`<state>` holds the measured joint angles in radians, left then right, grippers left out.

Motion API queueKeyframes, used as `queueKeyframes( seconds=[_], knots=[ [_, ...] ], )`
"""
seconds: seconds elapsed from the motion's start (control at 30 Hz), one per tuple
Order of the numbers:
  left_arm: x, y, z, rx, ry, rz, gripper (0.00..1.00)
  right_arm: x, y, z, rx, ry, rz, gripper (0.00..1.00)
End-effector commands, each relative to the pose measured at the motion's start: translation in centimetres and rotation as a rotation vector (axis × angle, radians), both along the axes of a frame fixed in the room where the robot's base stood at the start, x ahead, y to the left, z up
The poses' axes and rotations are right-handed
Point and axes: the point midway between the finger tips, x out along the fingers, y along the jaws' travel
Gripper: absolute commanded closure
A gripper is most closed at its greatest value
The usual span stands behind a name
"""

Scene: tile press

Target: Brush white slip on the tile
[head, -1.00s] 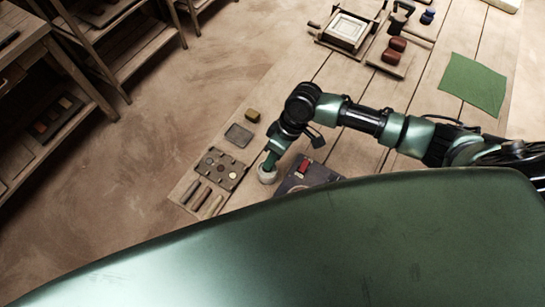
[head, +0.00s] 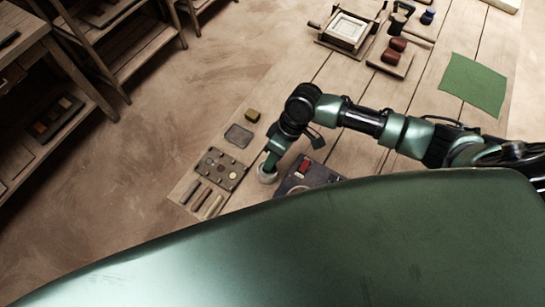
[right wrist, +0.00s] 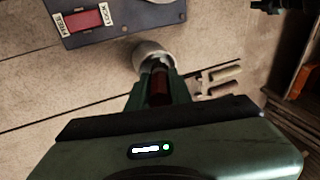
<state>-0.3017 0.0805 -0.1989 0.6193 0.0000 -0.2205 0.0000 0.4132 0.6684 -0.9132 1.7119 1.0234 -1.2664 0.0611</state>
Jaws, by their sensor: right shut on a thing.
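My right gripper (head: 271,160) points down over a small pale cup (head: 268,174). In the right wrist view, its fingers (right wrist: 158,86) are shut on a reddish-brown handle (right wrist: 160,88), likely the brush. The handle's far end reaches into the mouth of the pale cup (right wrist: 153,52), so the bristles and the cup's contents are hidden. A pale square, perhaps the tile, lies in a wooden frame (head: 347,30) at the table's far end; I cannot tell for sure. My left gripper is not in view.
Beside the cup is a dark board (head: 312,174) with a red switch (right wrist: 86,19) marked FREE and LOCK. A palette tray (head: 221,169), several sticks, a grey pad (head: 239,135) and a yellowish block (head: 252,116) lie left. A green cloth (head: 473,84) lies right.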

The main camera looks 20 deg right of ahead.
Motion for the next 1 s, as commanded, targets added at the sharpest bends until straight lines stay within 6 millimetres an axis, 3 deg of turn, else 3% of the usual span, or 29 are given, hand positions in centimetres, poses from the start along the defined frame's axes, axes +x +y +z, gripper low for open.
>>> queueKeyframes(
  seconds=[1.0],
  knots=[
    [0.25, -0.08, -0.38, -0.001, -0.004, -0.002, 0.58, 0.0, 0.02, -0.87, 0.0, 0.0, 0.0, 1.0]
  ],
)
